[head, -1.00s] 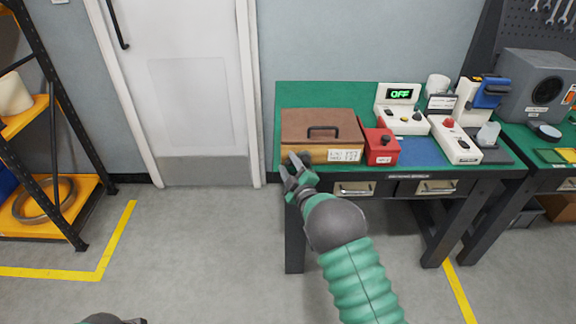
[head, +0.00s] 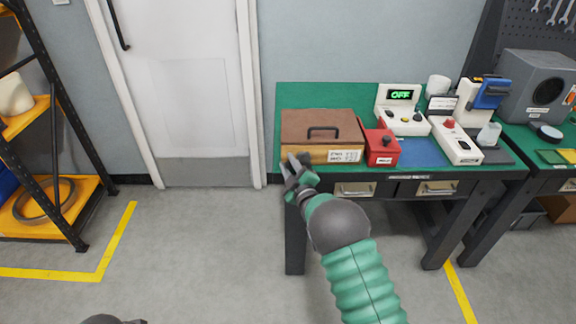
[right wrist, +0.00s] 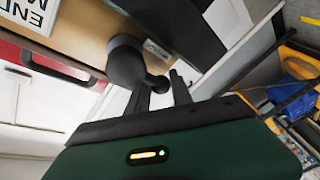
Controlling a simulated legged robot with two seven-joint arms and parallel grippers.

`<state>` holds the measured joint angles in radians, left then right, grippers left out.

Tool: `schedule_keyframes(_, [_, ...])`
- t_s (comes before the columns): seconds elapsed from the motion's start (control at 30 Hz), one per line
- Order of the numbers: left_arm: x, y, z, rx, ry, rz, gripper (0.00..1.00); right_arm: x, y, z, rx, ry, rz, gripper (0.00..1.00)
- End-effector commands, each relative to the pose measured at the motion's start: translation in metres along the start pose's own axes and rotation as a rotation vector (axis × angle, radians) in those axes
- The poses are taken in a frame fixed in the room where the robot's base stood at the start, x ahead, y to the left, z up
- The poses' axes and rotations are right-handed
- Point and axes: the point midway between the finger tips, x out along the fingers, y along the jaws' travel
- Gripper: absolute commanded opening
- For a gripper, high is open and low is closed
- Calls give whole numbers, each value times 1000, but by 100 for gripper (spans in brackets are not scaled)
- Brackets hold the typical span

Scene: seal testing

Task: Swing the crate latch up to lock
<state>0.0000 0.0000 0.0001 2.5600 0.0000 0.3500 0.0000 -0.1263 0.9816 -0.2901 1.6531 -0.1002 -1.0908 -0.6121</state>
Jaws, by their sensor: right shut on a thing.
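The crate (head: 340,118) has a brown lid with a dark handle and a pale wooden front with a white label. It stands at the left end of the green bench. My right gripper (head: 292,164) is at the crate's lower front left corner. In the right wrist view, the dark latch (right wrist: 125,62) has a rounded knob, and its narrow end reaches between my two fingers (right wrist: 162,92). The gripper is shut on it. In the head view the gripper hides the latch.
A red box (head: 381,150) stands close to the crate's right side. White test devices (head: 455,142) stand farther right on the bench (head: 290,92). The bench front has drawers with handles (head: 355,190). The floor left of the bench is clear.

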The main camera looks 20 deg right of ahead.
Motion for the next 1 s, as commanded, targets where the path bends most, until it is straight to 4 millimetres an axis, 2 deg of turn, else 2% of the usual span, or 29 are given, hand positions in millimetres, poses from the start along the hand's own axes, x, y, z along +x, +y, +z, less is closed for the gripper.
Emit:
schedule_keyframes(0.03, [2, 0, 0, 0, 0, 0, 0, -3, -6, 7, 8, -14, -9, 0])
schedule_keyframes(0.7, [12, 0, 3, 0, 0, 0, 0, -3, 1, 4, 134, 11, 30, 0])
schedule_keyframes(1.0, [11, 0, 3, 0, 0, 0, 0, -3, 3, 4, 140, 12, 33, 0])
